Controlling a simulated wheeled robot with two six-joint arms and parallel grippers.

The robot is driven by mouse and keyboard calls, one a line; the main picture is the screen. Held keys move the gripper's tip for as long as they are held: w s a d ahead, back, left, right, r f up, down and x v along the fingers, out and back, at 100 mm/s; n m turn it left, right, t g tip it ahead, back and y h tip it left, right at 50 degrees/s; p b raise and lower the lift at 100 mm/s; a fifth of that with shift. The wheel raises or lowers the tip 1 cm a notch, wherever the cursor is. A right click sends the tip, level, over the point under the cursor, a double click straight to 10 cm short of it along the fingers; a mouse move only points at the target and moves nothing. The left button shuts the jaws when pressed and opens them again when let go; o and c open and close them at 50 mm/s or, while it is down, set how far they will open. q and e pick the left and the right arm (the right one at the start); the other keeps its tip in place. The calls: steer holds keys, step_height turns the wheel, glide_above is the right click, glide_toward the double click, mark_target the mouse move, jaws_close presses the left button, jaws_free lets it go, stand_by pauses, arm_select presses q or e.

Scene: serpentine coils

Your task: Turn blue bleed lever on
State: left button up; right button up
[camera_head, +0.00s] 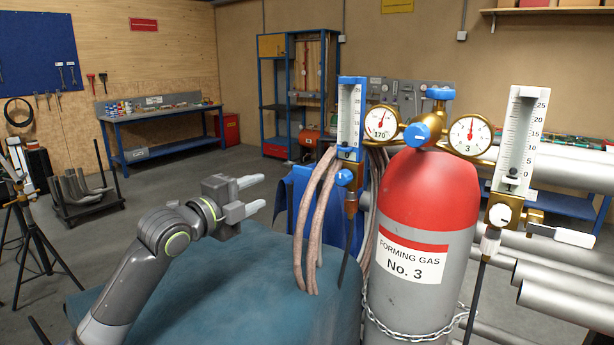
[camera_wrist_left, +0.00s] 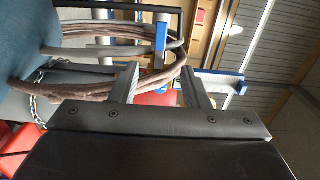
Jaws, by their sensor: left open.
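My left gripper (camera_head: 254,194) is open and empty above the teal rounded surface, left of the pinkish hoses (camera_head: 326,215). Its two fingers (camera_wrist_left: 158,72) also show in the left wrist view, apart, with hoses beyond them. A blue-framed flowmeter (camera_head: 350,118) stands upright right of the gripper, with a blue round knob (camera_head: 345,178) below it. I cannot clearly make out the blue bleed lever in the head view; hoses and the cylinder cover much of that area. In the left wrist view a narrow blue bar (camera_wrist_left: 161,37) shows beyond the fingers; I cannot tell whether it is the lever. My right gripper is out of view.
A red-topped gas cylinder (camera_head: 430,190) stands right of the hoses, with two gauges and a chain. A white flowmeter (camera_head: 519,135) with a white lever (camera_head: 575,236) stands at the right. The teal surface (camera_head: 240,285) lies below my arm. Space left of the hoses is open.

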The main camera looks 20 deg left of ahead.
mark_target(300, 172)
arm_select(q)
steer(key=p+x, duration=0.5)
steer(key=x, duration=0.9)
steer(key=shift+w+r+p, duration=0.15)
steer(key=shift+w+p, duration=0.15)
steer(key=shift+p, duration=0.1)
steer(key=shift+x, duration=0.9)
jaws_close()
